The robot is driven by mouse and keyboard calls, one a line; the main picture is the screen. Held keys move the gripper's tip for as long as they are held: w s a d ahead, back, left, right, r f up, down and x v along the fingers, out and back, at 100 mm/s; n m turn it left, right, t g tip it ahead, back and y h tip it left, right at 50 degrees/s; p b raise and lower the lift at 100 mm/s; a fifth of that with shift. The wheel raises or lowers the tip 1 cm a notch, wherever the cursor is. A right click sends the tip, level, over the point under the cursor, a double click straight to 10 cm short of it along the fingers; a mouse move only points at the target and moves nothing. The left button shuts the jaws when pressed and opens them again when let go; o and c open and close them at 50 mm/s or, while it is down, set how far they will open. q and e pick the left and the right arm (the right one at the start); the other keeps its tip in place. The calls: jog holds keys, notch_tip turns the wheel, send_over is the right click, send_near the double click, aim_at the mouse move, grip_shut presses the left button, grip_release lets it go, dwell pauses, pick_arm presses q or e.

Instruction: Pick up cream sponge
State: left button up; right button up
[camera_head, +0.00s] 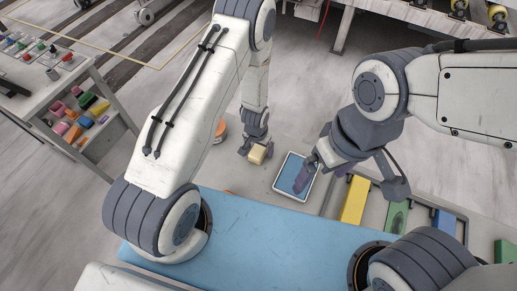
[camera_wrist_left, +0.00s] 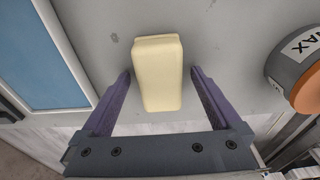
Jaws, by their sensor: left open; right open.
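The cream sponge (camera_head: 257,154) lies on the grey slab at the tip of my left gripper (camera_head: 254,147). In the left wrist view the sponge (camera_wrist_left: 158,72) is a pale rounded block, pointing away from the gripper. My left gripper (camera_wrist_left: 160,82) is open, with one purple finger on each side of the sponge's near part. Gaps show between the fingers and the sponge's sides. My right gripper (camera_head: 318,176) is open near the blue-and-white tray, apart from the sponge; part of it is hidden by its own wrist.
A blue-and-white tray (camera_head: 280,182) lies right of the sponge. A grey and orange tub marked WAX (camera_wrist_left: 297,70) stands to its left in the head view (camera_head: 220,131). A yellow block (camera_head: 354,200) and a green block (camera_head: 396,216) lie further right. A blue mat (camera_head: 260,235) covers the near side.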

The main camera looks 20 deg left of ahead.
aim_at(260, 147)
pick_arm(q)
jog(key=c, duration=1.4)
jog(key=shift+r, duration=0.15)
jog(key=shift+r+b, duration=0.45)
jog(key=shift+r, duration=0.05)
notch_tip(260, 147, up, 3)
jog(key=shift+w+f+b, duration=0.1)
jog(key=shift+f+b, duration=0.1)
jog(key=shift+b, duration=0.3)
jog(key=shift+d+r+b, duration=1)
jog(key=shift+d+r, duration=0.2)
jog(key=shift+d, duration=0.75)
jog(key=shift+d+r+b, duration=0.95)
jog(key=shift+d+r, duration=0.25)
jog(key=shift+d, duration=0.7)
jog(key=shift+d+r+b, duration=1)
jog(key=shift+d+r, duration=0.2)
jog(key=shift+d, duration=0.75)
